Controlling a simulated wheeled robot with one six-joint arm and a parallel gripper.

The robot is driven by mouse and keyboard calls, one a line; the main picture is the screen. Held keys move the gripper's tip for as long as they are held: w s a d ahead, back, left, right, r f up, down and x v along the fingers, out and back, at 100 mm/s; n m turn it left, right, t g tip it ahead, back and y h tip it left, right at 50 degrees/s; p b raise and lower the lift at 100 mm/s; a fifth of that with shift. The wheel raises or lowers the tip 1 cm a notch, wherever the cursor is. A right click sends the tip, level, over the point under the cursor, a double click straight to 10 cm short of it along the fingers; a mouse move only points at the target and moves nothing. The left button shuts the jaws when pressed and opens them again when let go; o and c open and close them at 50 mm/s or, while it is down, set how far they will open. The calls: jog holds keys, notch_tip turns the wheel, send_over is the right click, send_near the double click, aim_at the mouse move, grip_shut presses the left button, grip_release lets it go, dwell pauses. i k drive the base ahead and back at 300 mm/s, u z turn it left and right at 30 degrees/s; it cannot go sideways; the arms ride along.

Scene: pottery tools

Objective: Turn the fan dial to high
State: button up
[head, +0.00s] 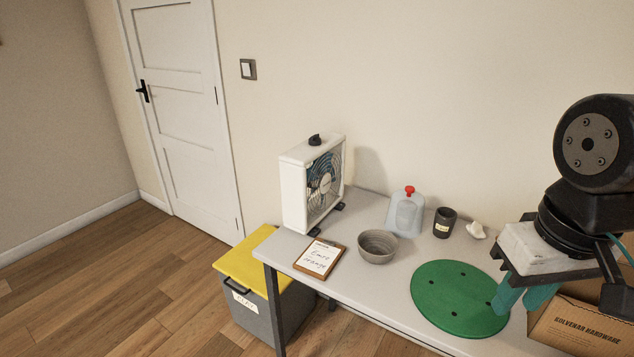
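A white box fan (296,190) stands upright at the left end of the grey table, its grille facing right. A black dial (314,140) sits on top of the fan. The dial's setting and any marks are too small to read. My gripper (522,300) is at the right of the head view, well away from the fan. Its teal fingers point down by the green disc and the cardboard box. I see nothing held between them, but their gap is not clear.
On the table (352,278) are a clipboard (318,258), a grey bowl (377,247), a clear jug with a red cap (405,215), a dark cup (444,222), a white lump (476,231), a green disc (450,300) and a cardboard box (580,325). A yellow-lidded bin (245,262) stands left.

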aim_at(315, 140)
jog(key=k, duration=1)
jog(key=u, duration=1)
jog(key=i, duration=0.75)
jog(key=z, duration=0.4)
jog(key=i, duration=0.8)
jog(key=z, duration=0.6)
